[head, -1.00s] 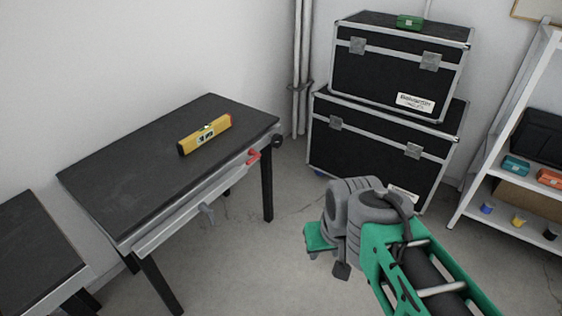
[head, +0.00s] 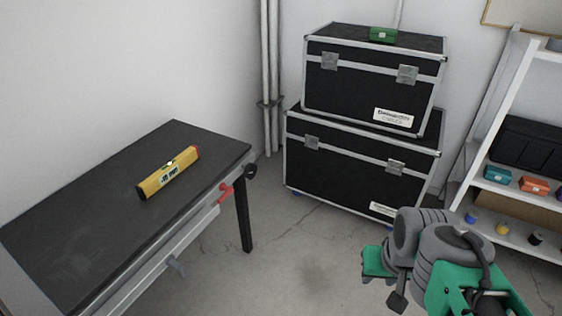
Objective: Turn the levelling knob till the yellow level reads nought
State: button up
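The yellow level (head: 169,173) lies on the dark top of the table (head: 100,210) at the left. It has a small display on its side, too small to read surely. A round black knob (head: 250,171) sits at the table's right end, by the top corner. My gripper (head: 384,281) is at lower right, well apart from the table. Its fingers are mostly hidden behind my wrist, and no held thing shows.
Two stacked black cases (head: 362,168) stand at the back, a green box (head: 383,35) on top. White shelves (head: 480,215) with small coloured boxes and pots are at the right. Pipes (head: 270,80) run up the corner. The floor (head: 310,255) between table and arm is clear.

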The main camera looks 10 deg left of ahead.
aim_at(251, 170)
jog(key=z, duration=0.05)
jog(key=i, duration=0.75)
jog(key=u, duration=0.8)
jog(key=i, duration=0.3)
jog(key=u, duration=0.35)
